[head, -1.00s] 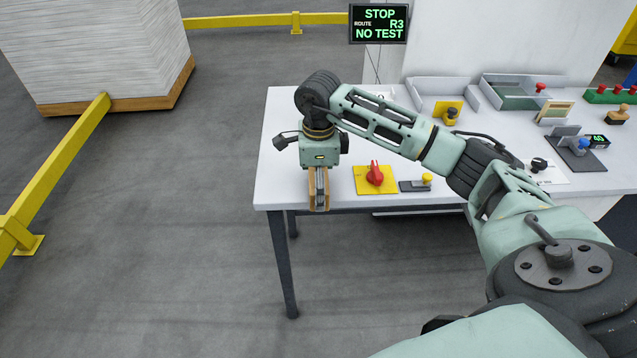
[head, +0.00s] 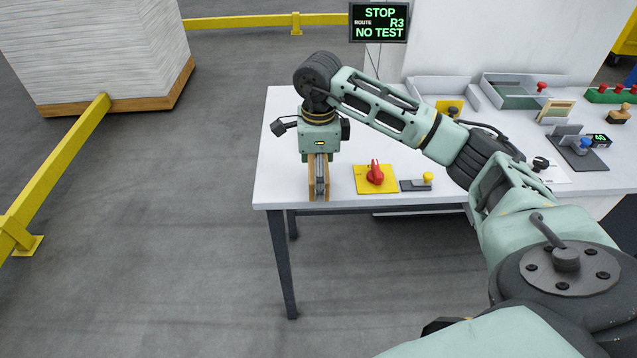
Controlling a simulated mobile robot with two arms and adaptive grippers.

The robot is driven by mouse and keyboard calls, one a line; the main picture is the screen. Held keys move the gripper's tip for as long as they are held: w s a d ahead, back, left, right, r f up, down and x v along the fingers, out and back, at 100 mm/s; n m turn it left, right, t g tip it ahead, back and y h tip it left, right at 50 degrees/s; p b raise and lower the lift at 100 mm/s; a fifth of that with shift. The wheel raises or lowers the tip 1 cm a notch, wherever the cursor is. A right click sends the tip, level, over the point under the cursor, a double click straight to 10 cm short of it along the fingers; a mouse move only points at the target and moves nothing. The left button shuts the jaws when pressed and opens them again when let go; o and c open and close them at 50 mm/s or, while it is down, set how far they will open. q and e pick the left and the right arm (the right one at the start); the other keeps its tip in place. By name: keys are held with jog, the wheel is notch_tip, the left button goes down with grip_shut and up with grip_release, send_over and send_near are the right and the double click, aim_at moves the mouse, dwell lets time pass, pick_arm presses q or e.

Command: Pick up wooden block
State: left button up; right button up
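My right gripper (head: 319,178) points straight down over the front left corner of the white table (head: 345,150). It is seen edge-on, with a grey finger in front. The tan wooden block (head: 311,190) shows as narrow upright strips on both sides of that finger, and the finger hides its middle. The gripper appears shut on the block and holds it upright. Whether the block's lower end clears the tabletop is hard to tell. My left gripper is not in view.
A yellow plate with a red knob (head: 375,177) and a small grey device with a yellow button (head: 418,184) lie right of the gripper. Grey trays (head: 515,92) and stamps stand farther back. A paper stack (head: 95,50) and yellow rail (head: 60,165) are at left.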

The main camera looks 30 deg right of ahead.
aim_at(327, 181)
jog(key=s+d+r+b, duration=0.3)
jog(key=d+r, duration=0.5)
jog(key=d, duration=0.3)
jog(key=s+a+f+n, duration=0.1)
jog(key=a+n, duration=0.3)
jog(key=s+a+f+n, duration=0.1)
jog(key=a+n, duration=0.2)
jog(key=a, duration=0.1)
jog(key=a+f+n, duration=0.2)
jog(key=a+n, duration=0.2)
jog(key=shift+s+a+n, duration=0.3)
jog(key=shift+s+a, duration=0.1)
jog(key=s+a+f+n, duration=0.3)
jog(key=s+a+n, duration=0.6)
jog(key=a+n, duration=0.2)
jog(key=shift+a+f+n, duration=0.2)
jog(key=shift+a+n, duration=0.1)
jog(key=shift+n, duration=0.6)
jog(key=shift+f, duration=0.1)
